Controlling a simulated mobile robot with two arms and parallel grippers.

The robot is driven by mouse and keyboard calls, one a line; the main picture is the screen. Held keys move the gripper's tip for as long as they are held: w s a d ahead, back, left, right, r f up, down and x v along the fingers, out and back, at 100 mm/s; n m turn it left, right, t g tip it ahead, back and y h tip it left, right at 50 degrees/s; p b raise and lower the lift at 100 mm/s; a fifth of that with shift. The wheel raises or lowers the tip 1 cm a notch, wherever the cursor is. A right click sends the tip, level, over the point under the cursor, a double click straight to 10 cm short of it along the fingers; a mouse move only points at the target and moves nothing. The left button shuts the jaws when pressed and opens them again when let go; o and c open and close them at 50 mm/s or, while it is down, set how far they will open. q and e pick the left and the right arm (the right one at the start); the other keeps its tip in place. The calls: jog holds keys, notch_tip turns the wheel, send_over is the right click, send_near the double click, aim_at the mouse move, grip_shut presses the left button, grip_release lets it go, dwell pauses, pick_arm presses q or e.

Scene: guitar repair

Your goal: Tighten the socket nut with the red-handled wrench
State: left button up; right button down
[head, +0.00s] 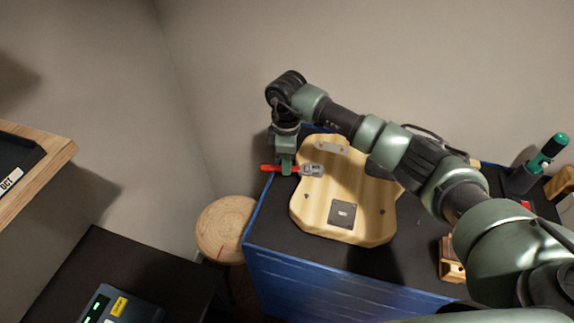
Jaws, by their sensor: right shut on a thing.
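The red-handled wrench (272,168) is at the left edge of the guitar body, its grey head (312,170) pointing right over the wood. My right gripper (287,168) points down and is shut on the wrench near the middle of its length. The pale wooden guitar body (318,216) lies on the dark top of a blue bench. It bears a dark square plate (342,214) near its lower end and a metal bridge piece (331,146) near its upper end. I cannot make out the socket nut. My left gripper is not in view.
The blue bench (330,282) has a black top. A round wooden stool (222,230) stands at its left. A green-handled tool (548,152) stands in a holder at the right. A wooden block (450,262) sits near the front edge. A dark table (110,262) is at lower left.

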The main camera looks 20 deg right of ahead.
jog(key=shift+w+d+m, duration=0.35)
jog(key=shift+w+m, duration=0.35)
jog(key=shift+m, duration=0.4)
jog(key=shift+w+d+m, duration=0.3)
jog(key=shift+w+m, duration=0.4)
jog(key=shift+m, duration=0.4)
jog(key=shift+s, duration=0.1)
jog(key=shift+r+p, duration=0.55)
jog(key=shift+p, duration=0.2)
jog(key=shift+r, duration=0.1)
notch_tip(320, 180, up, 6)
jog(key=p, duration=0.4)
jog(key=shift+p, duration=0.4)
jog(key=shift+n, duration=0.3)
